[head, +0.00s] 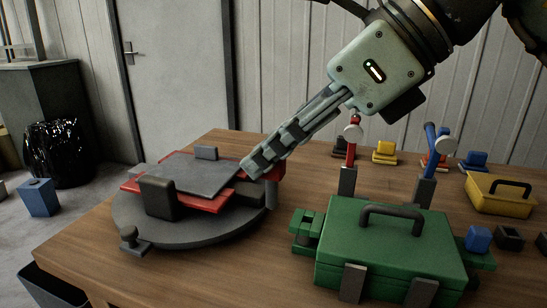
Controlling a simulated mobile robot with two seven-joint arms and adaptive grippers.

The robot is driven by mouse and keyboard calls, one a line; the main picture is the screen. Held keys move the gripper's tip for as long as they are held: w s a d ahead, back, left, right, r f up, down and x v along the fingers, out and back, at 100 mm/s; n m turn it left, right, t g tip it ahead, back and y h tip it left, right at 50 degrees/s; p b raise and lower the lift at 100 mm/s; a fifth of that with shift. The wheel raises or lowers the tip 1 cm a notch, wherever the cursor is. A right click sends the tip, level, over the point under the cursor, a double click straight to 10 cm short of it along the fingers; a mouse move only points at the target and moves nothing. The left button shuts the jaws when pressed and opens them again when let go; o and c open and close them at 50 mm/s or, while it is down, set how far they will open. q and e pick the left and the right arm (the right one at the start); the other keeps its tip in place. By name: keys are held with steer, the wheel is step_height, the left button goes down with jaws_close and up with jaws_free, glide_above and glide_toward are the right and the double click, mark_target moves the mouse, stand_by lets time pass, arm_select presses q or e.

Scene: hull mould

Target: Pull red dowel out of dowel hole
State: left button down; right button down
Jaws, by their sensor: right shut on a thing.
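My right gripper (254,168) reaches down from the upper right. Its long fingers are shut at the right edge of the mould on the round grey turntable (175,238). They are closed on what I take to be the red dowel, which the fingers largely hide. Red material (276,168) shows just right of the fingertips; I cannot tell whether it is dowel or mould. The mould has a red lower part (200,204) under a grey plate (188,173). The dowel hole is hidden. My left gripper is not in view.
A green toolbox (388,245) stands at the front right, a yellow one (500,194) behind it. Red-handled (351,150) and blue-handled (430,140) tools stand upright in holders. Several small coloured blocks lie farther back. A dark block (158,197) and a knob (128,234) sit at the turntable's front.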

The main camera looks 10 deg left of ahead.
steer(key=shift+r, duration=0.1)
steer(key=shift+r+p, duration=0.6)
steer(key=shift+r, duration=0.9)
